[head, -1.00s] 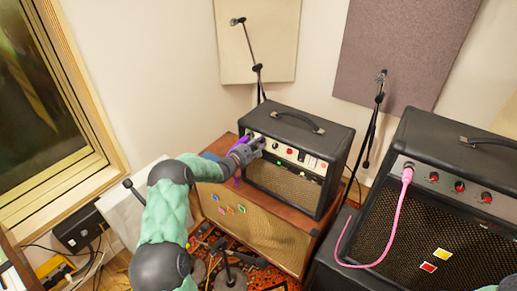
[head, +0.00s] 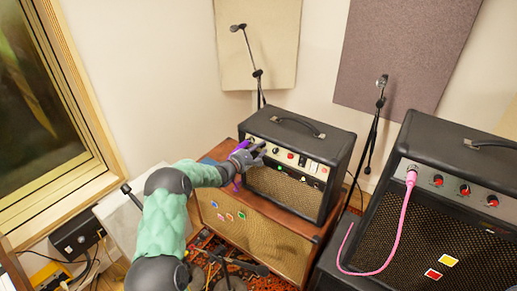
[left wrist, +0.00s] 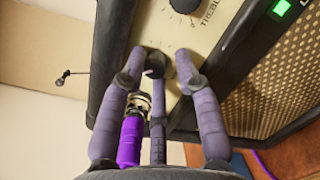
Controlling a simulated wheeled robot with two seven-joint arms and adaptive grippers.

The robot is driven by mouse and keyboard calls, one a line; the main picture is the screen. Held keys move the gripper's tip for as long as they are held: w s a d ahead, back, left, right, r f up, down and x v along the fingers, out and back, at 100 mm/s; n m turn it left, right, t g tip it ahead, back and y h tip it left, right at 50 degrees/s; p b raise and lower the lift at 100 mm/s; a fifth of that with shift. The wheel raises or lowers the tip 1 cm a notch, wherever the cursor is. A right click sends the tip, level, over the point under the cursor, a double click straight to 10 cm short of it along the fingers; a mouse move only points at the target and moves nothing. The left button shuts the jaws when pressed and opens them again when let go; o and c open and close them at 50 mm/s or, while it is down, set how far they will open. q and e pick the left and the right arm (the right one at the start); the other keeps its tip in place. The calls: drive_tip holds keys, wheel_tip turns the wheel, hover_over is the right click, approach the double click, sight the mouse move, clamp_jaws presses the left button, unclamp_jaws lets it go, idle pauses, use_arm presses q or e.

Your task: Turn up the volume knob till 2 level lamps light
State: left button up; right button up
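The small black amp (head: 300,150) stands on a wooden cabinet, its cream control panel facing me. My left gripper (head: 261,152) is at the left end of that panel. In the left wrist view, its fingers (left wrist: 160,57) are spread around a black knob (left wrist: 155,66), with a gap showing on the right side. I cannot tell whether any finger touches it. Another dark knob (left wrist: 184,4) marked TREBLE lies beyond. A green lamp (left wrist: 281,7) is lit on the amp front and also shows in the head view (head: 278,166). A yellowish spot (head: 303,179) is too small to judge. My right gripper is out of view.
A purple plug (left wrist: 131,138) sits beside the left gripper's fingers. A larger black amp (head: 440,225) with a pink cable (head: 402,228) stands at the right. Microphone stands (head: 371,140) rise behind the small amp, and another stand is on the floor in front.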

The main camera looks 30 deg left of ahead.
use_arm(q)
drive_tip(key=shift+r, duration=0.1)
drive_tip(key=s+n+y+p, duration=0.3)
drive_tip(key=s+n+p, duration=0.7)
drive_tip(key=s, duration=0.1)
drive_tip(key=s+d+f+m+g+h+b, duration=0.1)
drive_tip(key=s+d+f+m+g+h, duration=0.3)
drive_tip(key=d+f, duration=0.3)
drive_tip(key=s+d+f+m+g+h+b, duration=0.1)
drive_tip(key=s+d+f+m+g+h, duration=0.3)
drive_tip(key=d+f, duration=0.4)
drive_tip(key=shift+s+d+f+g+b, duration=0.15)
drive_tip(key=shift+s+d+g+b, duration=0.2)
drive_tip(key=shift+d, duration=2.8)
